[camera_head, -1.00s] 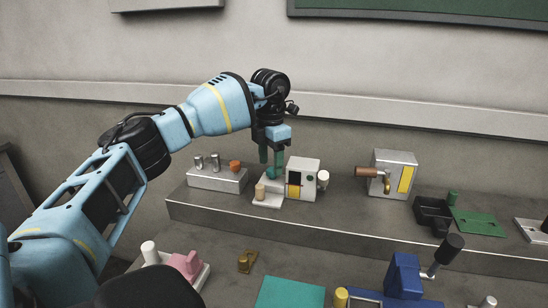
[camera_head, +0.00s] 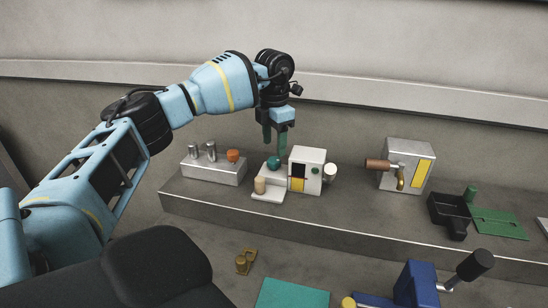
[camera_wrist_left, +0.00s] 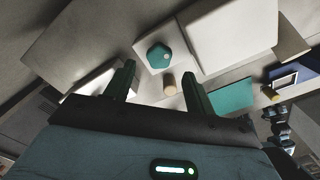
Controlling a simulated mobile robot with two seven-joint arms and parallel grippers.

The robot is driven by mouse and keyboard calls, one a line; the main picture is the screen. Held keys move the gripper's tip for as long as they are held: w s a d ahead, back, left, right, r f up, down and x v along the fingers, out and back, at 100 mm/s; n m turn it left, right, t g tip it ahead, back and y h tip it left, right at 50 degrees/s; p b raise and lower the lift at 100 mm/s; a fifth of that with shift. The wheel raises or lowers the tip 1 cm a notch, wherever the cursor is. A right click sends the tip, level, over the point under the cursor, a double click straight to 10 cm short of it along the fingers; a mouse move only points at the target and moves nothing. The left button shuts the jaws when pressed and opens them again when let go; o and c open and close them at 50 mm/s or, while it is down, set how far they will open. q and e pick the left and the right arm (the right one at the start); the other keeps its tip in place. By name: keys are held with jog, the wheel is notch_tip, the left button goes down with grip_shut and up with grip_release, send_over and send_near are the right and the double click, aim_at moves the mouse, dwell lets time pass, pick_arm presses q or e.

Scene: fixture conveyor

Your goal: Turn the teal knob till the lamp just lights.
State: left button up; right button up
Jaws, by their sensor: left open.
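The teal knob (camera_head: 274,163) is a small rounded piece on a pale base beside a white box (camera_head: 320,158) on the raised shelf. The box has a dark window, a yellow patch and a small dark green disc (camera_head: 315,170) that looks unlit; I cannot tell if it is the lamp. My left gripper (camera_head: 275,142) is open and points down above the knob, apart from it. In the left wrist view the knob (camera_wrist_left: 158,57) shows a faceted teal top, beyond the two spread fingers (camera_wrist_left: 160,85), with nothing between them. My right gripper is out of view.
Left of the knob is a grey block (camera_head: 214,170) with two metal posts and an orange knob. A tan peg (camera_head: 260,185) stands just in front of the teal knob.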

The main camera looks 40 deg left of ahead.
aim_at(274, 159)
pick_arm(q)
notch_tip(274, 159, down, 6)
jog(key=shift+r, duration=0.15)
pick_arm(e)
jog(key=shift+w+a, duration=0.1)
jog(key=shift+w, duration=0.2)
pick_arm(q)
jog(key=c, duration=1)
jog(key=shift+r+n+p, duration=0.3)
jog(key=shift+n+p, duration=0.5)
jog(key=shift+f+n+p, duration=0.1)
jog(key=shift+n+p, duration=0.2)
jog(key=shift+n, duration=0.3)
jog(key=shift+f, duration=0.2)
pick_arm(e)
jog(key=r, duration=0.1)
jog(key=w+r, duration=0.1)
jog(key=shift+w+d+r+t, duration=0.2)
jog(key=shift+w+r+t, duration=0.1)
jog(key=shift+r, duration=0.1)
